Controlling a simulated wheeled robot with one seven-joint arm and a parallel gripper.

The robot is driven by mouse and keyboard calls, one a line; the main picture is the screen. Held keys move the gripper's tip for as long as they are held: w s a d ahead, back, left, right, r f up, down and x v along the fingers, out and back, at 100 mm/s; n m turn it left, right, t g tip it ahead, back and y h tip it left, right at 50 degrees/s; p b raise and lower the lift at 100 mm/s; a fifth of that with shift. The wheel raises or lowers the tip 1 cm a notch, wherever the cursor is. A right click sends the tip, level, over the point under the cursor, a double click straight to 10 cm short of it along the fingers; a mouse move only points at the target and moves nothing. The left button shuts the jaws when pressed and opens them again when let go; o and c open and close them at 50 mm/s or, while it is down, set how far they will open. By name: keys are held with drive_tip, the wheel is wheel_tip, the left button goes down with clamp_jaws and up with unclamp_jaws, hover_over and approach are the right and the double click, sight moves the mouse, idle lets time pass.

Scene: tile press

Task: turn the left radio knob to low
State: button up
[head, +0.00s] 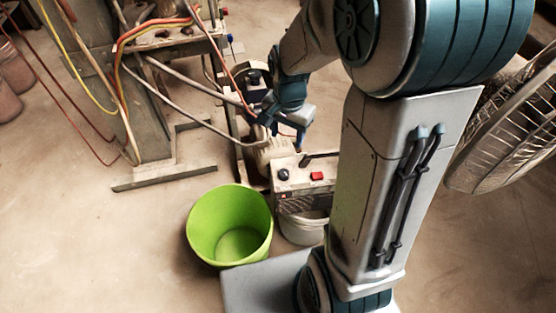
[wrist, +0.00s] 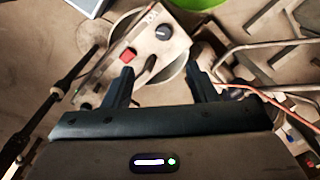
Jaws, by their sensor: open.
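The radio (head: 297,194) is a worn light-coloured box below my gripper in the head view. A dark round knob (head: 283,174) is at the left of its face, with a red part (head: 317,176) to the right. In the wrist view, the knob (wrist: 163,32) lies beyond my fingertips, near the top middle, and the red part (wrist: 128,55) is left of it. My arm may hide the radio's right end in the head view. My gripper (head: 288,140) is open above and behind the knob, apart from it. Its fingers in the wrist view (wrist: 160,76) hold nothing. The knob's setting is unclear.
A green bucket (head: 205,228) stands on the floor left of the radio. A pale bucket (head: 300,229) is under the radio's front. A metal frame with hoses (head: 150,140) stands at the left, and a fan (head: 500,130) at the right. The lower-left floor is clear.

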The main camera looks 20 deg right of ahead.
drive_tip(key=m+b, duration=0.1)
drive_tip(key=b, duration=0.1)
approach(284, 173)
drive_tip(key=f+b, duration=0.1)
drive_tip(key=f, duration=0.3)
drive_tip(key=f+b, duration=0.2)
drive_tip(key=f, duration=0.2)
drive_tip(key=shift+w+f, duration=0.2)
drive_tip(key=shift+f, duration=0.2)
drive_tip(key=c, duration=1)
